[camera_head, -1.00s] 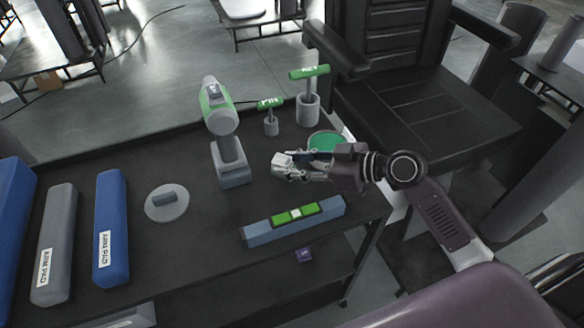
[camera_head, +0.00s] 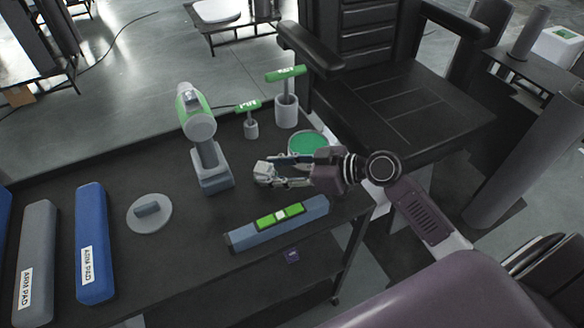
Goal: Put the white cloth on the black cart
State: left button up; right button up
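The black cart (camera_head: 120,240) stands in front of me, with its dark top holding several tools and a lower shelf below. My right gripper (camera_head: 262,173) reaches in from the right and hangs over the right part of the cart top, between the green round dish and the level. Its fingers point left; their gap is too small to judge. No white cloth shows clearly. A small white patch (camera_head: 376,194) is partly hidden behind my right arm at the cart's right edge; I cannot tell what it is. My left gripper is out of view.
On the cart are a grey-green power tool (camera_head: 205,150), two green-handled tools in holders (camera_head: 287,110), a green dish (camera_head: 300,142), a blue level (camera_head: 278,224), a grey disc (camera_head: 149,213) and arm pads (camera_head: 92,245). A black chair (camera_head: 400,105) stands close behind.

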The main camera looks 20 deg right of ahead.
jog(key=v, duration=1.2)
jog(key=shift+a, duration=0.1)
jog(key=shift+s, duration=0.1)
